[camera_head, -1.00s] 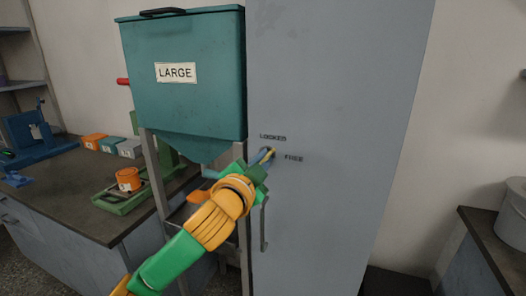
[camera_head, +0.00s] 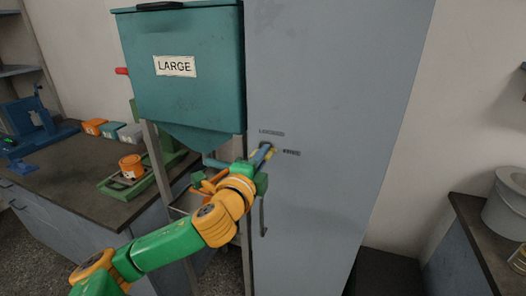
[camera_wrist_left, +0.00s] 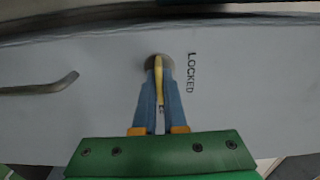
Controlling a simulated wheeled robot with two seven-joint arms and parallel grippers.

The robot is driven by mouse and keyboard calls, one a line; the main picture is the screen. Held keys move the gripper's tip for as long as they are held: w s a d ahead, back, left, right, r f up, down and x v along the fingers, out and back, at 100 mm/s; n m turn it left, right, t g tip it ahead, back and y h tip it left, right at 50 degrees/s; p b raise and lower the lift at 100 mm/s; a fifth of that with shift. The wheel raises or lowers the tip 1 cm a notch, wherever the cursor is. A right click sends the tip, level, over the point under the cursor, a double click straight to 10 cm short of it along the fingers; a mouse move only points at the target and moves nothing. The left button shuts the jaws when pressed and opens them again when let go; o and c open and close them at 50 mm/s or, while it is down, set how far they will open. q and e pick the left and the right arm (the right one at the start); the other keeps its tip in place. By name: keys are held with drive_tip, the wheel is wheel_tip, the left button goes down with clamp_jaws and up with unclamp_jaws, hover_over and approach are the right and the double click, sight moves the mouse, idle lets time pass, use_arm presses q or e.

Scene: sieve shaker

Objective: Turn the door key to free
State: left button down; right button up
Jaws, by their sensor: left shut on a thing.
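The tall grey-blue door (camera_head: 310,210) has a round lock in its face with the yellow key (camera_head: 272,152) in it. The word LOCKED (camera_head: 271,132) stands above the lock and FREE (camera_head: 291,153) to its right, both blurred in the head view. My left gripper (camera_head: 265,152) is at the lock, its blue fingers shut on the key. The left wrist view shows the key (camera_wrist_left: 158,82) between the fingertips at the lock, with LOCKED (camera_wrist_left: 191,73) beside it. The key's exact angle is hard to tell. My right gripper is not in view.
A bar handle (camera_head: 263,216) sits on the door below the lock, close to my left wrist. A teal hopper marked LARGE (camera_head: 185,80) on a metal frame stands just left. A bench (camera_head: 60,180) is at left, a counter with a grey pot (camera_head: 505,205) at right.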

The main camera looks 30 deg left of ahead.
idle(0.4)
use_arm(q)
drive_tip(key=c, duration=1)
unclamp_jaws()
